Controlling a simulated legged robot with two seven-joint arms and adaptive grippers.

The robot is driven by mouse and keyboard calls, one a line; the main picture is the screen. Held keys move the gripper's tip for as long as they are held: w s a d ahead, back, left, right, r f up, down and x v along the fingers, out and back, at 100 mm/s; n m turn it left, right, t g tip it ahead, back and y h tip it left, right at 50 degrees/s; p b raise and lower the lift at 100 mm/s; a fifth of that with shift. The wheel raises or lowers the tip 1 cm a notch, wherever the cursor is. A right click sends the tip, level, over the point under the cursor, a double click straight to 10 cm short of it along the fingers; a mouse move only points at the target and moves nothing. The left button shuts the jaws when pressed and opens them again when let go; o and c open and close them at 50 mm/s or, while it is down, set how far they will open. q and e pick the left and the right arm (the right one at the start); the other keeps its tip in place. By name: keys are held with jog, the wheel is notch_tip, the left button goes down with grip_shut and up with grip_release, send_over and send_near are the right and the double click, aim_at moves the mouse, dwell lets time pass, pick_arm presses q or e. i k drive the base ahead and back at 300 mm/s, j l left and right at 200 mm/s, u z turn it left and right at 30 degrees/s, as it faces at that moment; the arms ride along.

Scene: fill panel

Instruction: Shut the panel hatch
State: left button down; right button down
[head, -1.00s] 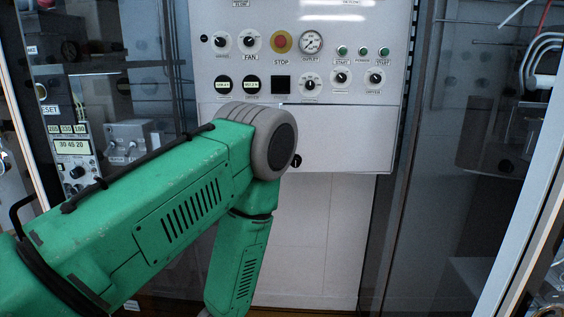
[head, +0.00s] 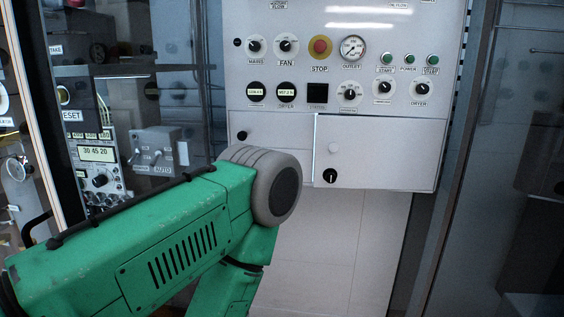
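A light grey control panel (head: 405,122) fills the middle of the head view. A bright line runs down that left edge; I cannot tell if the door is flush or slightly ajar. A left-hand door (head: 275,128) is beside it, partly hidden by my green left arm. The arm's grey elbow is in front of the panel's lower left. Neither gripper is in view; my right arm is not seen.
Above the doors are a red stop button (head: 320,47), a gauge (head: 352,47), several knobs and green buttons. An instrument box (head: 98,155) stands at the left behind glass. A dark glass door (head: 490,180) is at the right. Below the panel is a pale wall (head: 340,240).

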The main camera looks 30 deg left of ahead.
aim_at(375, 153)
jog(key=i+j+u, duration=0.2)
jog(key=u, duration=0.2)
jog(key=i+j+u, duration=0.1)
jog(key=i+u, duration=0.35)
